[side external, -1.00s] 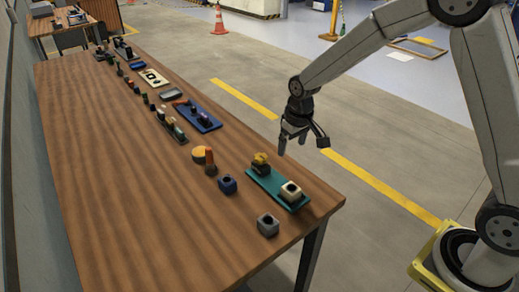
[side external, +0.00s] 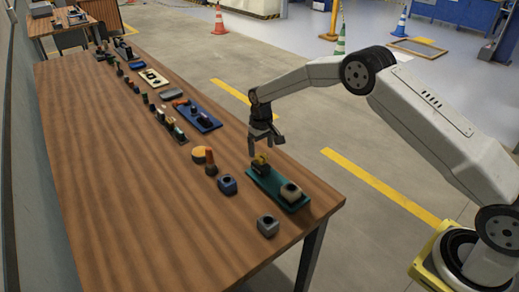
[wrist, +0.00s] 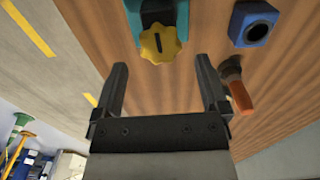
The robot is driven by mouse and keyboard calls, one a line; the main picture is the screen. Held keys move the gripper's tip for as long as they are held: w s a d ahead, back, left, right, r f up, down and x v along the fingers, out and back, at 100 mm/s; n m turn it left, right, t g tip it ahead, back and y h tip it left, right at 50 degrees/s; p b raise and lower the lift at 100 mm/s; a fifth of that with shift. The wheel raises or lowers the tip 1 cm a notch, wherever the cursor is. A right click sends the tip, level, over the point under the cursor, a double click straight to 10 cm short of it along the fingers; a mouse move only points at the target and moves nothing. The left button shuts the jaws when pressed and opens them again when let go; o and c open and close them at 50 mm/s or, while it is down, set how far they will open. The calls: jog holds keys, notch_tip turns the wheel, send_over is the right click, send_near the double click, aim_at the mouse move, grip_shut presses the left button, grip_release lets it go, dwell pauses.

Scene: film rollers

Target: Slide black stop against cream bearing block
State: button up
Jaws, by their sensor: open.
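The black stop (side external: 262,169) with a yellow knob (side external: 262,158) sits at the far end of the teal base (side external: 277,185). The cream bearing block (side external: 291,191) stands at the near end of that base, with a gap between the two. In the wrist view the yellow knob (wrist: 160,44) shows at the top, with part of the black stop (wrist: 158,12) behind it; the cream block is out of that view. My gripper (side external: 265,150) is open and empty, pointing down just above the knob. In the wrist view its fingers (wrist: 162,80) stand apart, with the knob beyond them.
A blue block (side external: 227,184) and an orange-handled tool (side external: 211,161) stand left of the teal base. A grey block (side external: 268,226) is near the table's front edge. More parts, including a blue tray (side external: 204,120), line the table farther back. The table's left side is clear.

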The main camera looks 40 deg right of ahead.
aim_at(261, 164)
jog(key=shift+f, duration=0.1)
jog(key=shift+f, duration=3.8)
grip_shut()
